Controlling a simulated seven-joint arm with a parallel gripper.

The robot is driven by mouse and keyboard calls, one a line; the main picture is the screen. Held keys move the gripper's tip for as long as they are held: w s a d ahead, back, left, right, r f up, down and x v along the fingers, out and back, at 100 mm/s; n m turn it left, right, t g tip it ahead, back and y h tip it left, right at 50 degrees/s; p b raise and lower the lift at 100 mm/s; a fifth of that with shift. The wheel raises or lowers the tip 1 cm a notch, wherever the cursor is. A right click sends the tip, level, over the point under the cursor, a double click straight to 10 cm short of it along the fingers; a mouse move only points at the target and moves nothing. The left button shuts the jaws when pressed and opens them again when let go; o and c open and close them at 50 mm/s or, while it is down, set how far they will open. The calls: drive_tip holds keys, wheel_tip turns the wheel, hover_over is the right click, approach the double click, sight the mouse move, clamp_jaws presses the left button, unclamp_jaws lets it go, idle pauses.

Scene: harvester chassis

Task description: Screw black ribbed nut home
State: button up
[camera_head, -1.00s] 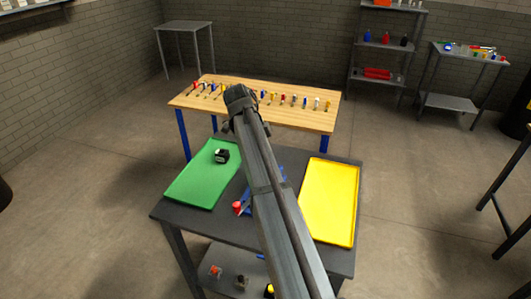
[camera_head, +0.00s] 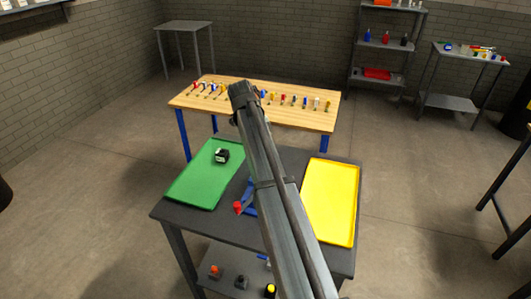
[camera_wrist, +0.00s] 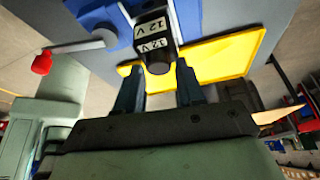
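In the wrist view my gripper (camera_wrist: 160,77) has its two dark fingers apart. A short dark round piece (camera_wrist: 158,67), perhaps the black ribbed nut, shows between the fingertips, with yellow visible on both sides of it. Its ribs cannot be made out. It lies in front of a black block (camera_wrist: 150,28) with white "12 V" labels, by the blue chassis (camera_wrist: 192,25). In the head view the chassis (camera_head: 249,197) is mostly hidden behind my arm, and the fingers and nut are not visible.
A green tray (camera_head: 190,186) holds a black block with a white label (camera_head: 222,156). A yellow tray (camera_head: 331,203) is empty. A red-tipped part (camera_head: 238,208) sits at the chassis; its red end also shows in the wrist view (camera_wrist: 41,62). A wooden table (camera_head: 290,117) with several small tools stands behind.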

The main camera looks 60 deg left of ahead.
drive_tip(key=n+y, duration=0.1)
drive_tip(key=n, duration=0.2)
drive_tip(key=shift+d+t, duration=0.15)
drive_tip(key=shift+t, duration=0.25)
drive_tip(key=shift+n+y, duration=0.3)
drive_tip(key=shift+n, duration=0.8)
drive_tip(key=shift+n+t+y, duration=0.4)
drive_tip(key=shift+n, duration=0.5)
drive_tip(key=shift+n+y, duration=0.6)
drive_tip(key=shift+n, duration=1.1)
